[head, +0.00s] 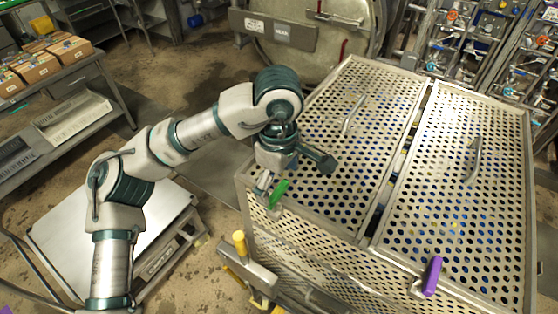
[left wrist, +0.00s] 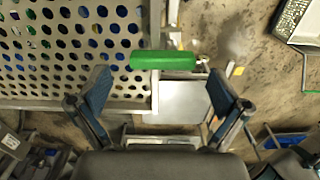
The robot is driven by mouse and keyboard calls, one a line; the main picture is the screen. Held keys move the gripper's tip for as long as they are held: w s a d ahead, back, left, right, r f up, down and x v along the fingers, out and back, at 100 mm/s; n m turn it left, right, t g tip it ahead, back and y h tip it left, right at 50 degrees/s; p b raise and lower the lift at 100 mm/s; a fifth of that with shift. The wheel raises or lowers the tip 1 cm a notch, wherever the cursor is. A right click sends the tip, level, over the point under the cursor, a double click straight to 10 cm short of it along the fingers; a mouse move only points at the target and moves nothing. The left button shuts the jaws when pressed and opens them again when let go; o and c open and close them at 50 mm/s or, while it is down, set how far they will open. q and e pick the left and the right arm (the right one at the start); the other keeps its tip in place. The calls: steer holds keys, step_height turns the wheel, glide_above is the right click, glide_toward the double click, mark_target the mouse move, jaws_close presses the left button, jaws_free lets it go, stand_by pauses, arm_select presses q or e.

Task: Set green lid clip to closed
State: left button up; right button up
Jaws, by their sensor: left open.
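The green lid clip (head: 279,192) is at the left edge of the crate's left perforated lid (head: 350,140), near its front corner. Its handle stands tilted up in the head view. In the left wrist view the green clip (left wrist: 163,60) lies crosswise ahead of the fingers, over the lid's edge. My left gripper (head: 277,174) is open and empty just above and behind the clip. In the left wrist view its fingers (left wrist: 158,84) are spread wide on either side, apart from the clip. My right gripper is not in view.
A purple clip (head: 432,275) sits at the front of the right perforated lid (head: 465,170). Both lids have raised handles. A yellow-tipped post (head: 239,238) stands low at the crate's front left. The round retort door (head: 310,30) is behind. A pale platform (head: 100,235) lies left.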

mark_target(279, 189)
arm_select(q)
step_height(279, 189, up, 9)
steer(key=shift+d, duration=0.15)
stand_by(0.5)
